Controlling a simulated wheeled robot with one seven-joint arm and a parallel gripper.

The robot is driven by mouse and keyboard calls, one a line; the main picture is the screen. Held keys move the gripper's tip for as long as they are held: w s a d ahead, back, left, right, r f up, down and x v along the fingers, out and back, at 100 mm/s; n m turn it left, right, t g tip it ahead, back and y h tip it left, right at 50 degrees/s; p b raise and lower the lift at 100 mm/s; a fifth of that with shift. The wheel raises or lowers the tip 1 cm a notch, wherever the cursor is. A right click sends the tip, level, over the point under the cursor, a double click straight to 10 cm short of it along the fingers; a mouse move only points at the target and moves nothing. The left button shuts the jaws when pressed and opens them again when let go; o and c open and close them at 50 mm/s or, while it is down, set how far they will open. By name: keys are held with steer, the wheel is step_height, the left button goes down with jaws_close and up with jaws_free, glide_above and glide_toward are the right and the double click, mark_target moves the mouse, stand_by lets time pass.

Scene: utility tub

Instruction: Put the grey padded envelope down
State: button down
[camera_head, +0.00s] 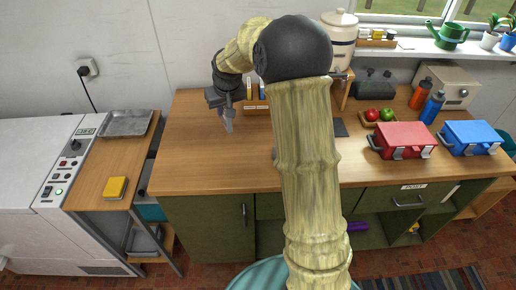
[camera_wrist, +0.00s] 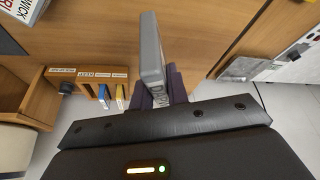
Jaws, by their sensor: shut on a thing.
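My gripper (camera_head: 221,107) hangs over the left part of the wooden counter (camera_head: 190,150) in the head view. It is shut on the grey padded envelope (camera_head: 228,122), whose lower end points down toward the counter. In the wrist view the envelope (camera_wrist: 152,52) stands on edge between the dark fingers (camera_wrist: 164,86), with partly hidden lettering on its side. I cannot tell whether its lower end touches the wood.
A wooden rack (camera_wrist: 90,72) with labelled slots, one reading KEEP, holds blue and yellow items. A red box (camera_head: 405,138) and a blue box (camera_head: 470,135) stand at the right. The counter's left part is bare. A yellow block (camera_head: 116,187) lies on the side table.

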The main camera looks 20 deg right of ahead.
mark_target(225, 121)
steer(key=f+b, duration=0.1)
steer(key=f, duration=0.1)
steer(key=f+b, duration=0.4)
steer(key=shift+w, duration=0.35)
step_height(225, 121, down, 6)
stand_by(0.3)
steer(key=shift+f, duration=0.1)
steer(key=shift+f+p, duration=0.4)
steer(key=shift+f, duration=1.45)
